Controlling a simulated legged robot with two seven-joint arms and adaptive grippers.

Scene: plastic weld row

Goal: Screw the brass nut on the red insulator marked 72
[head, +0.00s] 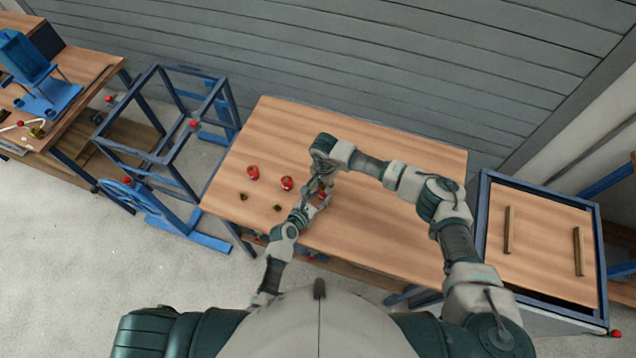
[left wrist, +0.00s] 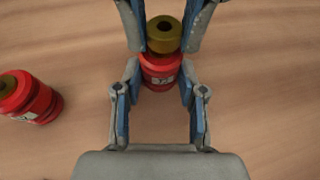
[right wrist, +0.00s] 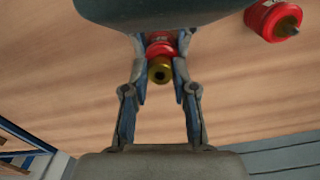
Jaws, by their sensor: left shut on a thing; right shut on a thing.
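My left gripper (left wrist: 160,85) is shut around the insulator's body. My right gripper (right wrist: 160,62) is shut on the brass nut. In the head view my arms mostly hide both. How far the nut sits on the thread is not visible.
Two more red insulators, one (head: 253,173) farther left and one (head: 287,184) nearer, stand on the wooden table (head: 400,240). Two small brass nuts, one (head: 243,197) and another (head: 277,208), lie in front of them. The table's right half is clear. A blue frame (head: 165,125) stands left.

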